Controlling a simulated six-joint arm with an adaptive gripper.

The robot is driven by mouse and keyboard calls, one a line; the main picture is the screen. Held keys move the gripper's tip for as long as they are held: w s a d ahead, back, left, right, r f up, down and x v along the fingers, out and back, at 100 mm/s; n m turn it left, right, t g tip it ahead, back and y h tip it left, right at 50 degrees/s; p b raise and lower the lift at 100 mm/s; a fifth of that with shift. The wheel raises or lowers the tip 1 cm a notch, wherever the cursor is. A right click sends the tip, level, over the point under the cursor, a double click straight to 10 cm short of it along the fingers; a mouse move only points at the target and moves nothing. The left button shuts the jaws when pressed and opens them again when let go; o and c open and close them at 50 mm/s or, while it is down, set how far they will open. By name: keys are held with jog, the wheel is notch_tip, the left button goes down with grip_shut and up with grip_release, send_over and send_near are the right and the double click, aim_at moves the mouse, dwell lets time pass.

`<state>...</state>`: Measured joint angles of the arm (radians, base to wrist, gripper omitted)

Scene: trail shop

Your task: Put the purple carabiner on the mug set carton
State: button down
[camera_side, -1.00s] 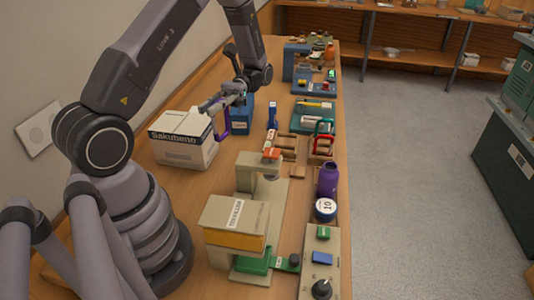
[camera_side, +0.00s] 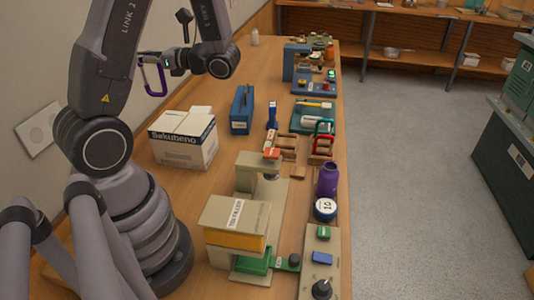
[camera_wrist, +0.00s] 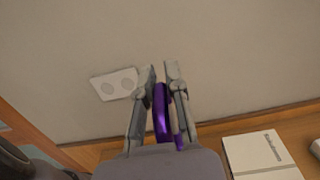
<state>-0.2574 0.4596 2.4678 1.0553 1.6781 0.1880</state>
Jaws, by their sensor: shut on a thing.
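The purple carabiner (camera_side: 154,80) hangs from my gripper (camera_side: 146,61), held up in the air near the wall at the upper left of the side view. In the wrist view the carabiner (camera_wrist: 161,112) shows between the two fingers of my gripper (camera_wrist: 159,74), which are shut on it. The mug set carton (camera_side: 184,139) is a white and grey box marked "Sakuteno", standing on the bench beside my arm base, well below the carabiner. The carton (camera_wrist: 262,157) also shows at the lower right of the wrist view, apart from my gripper.
A blue toolbox-like case (camera_side: 241,110) stands right of the carton. A beige machine (camera_side: 236,222), a purple bottle (camera_side: 327,180) and small trays line the bench's right side. A wall plate (camera_wrist: 115,84) is on the wall. Bare bench (camera_side: 215,95) lies behind the carton.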

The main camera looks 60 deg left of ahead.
notch_tip(320, 180, down, 2)
jog(key=shift+w+a+f, duration=0.15)
jog(key=shift+a+f, duration=0.05)
jog(key=shift+f, duration=0.1)
jog(key=shift+w+a+f, duration=1.2)
jog(key=shift+a+f, duration=0.7)
jog(key=shift+f, duration=0.25)
jog(key=shift+w+a+f, duration=1.15)
jog(key=shift+a+f, duration=0.75)
jog(key=shift+f, duration=0.25)
jog(key=shift+w+a+f, duration=1.2)
jog(key=shift+a+f, duration=0.7)
jog(key=shift+f, duration=0.25)
jog(key=c, duration=1.2)
grip_release()
jog(key=shift+o, duration=0.2)
